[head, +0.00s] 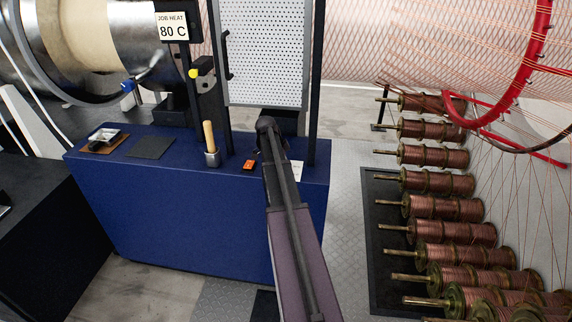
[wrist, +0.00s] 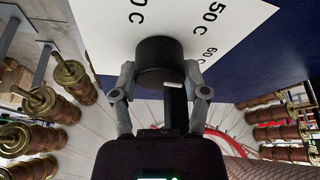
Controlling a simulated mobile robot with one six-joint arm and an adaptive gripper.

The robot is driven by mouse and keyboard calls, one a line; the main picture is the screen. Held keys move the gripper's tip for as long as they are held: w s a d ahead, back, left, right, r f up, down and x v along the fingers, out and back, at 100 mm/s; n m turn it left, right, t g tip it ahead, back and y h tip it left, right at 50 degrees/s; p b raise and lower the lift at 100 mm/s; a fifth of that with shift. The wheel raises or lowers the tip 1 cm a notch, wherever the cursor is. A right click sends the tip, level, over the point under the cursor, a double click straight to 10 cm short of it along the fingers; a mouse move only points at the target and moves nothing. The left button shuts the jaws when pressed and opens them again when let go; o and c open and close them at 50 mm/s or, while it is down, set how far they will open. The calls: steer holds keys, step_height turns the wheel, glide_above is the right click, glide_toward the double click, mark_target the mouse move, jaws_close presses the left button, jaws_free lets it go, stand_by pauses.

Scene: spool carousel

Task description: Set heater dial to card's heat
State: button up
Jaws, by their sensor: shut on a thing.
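The job card (head: 172,27) at the top of the head view reads "JOB HEAT 80 C". In the wrist view the heater dial is a black round knob (wrist: 158,55) with a short white mark on its near side. It stands on a white scale plate (wrist: 110,30) with "50 C" and "60 C" printed to the right and a partly cut label ending in "0 C" at left. My gripper (wrist: 159,78) is shut on the dial, one finger on each side. In the head view my arm hides the dial and gripper.
A blue cabinet (head: 180,205) stands in front, with a wooden-handled tool (head: 210,140), an orange item (head: 249,165) and a dark mat (head: 150,147) on top. A perforated panel (head: 265,50) rises behind. Several copper wire spools (head: 440,182) line the right side.

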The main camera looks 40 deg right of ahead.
steer(key=m, duration=0.2)
steer(key=m+g+y, duration=0.1)
steer(key=m, duration=0.2)
steer(key=shift+s+y, duration=0.1)
steer(key=shift+y, duration=0.2)
steer(key=shift+a, duration=0.1)
steer(key=o, duration=1.1)
steer(key=shift+o, duration=0.2)
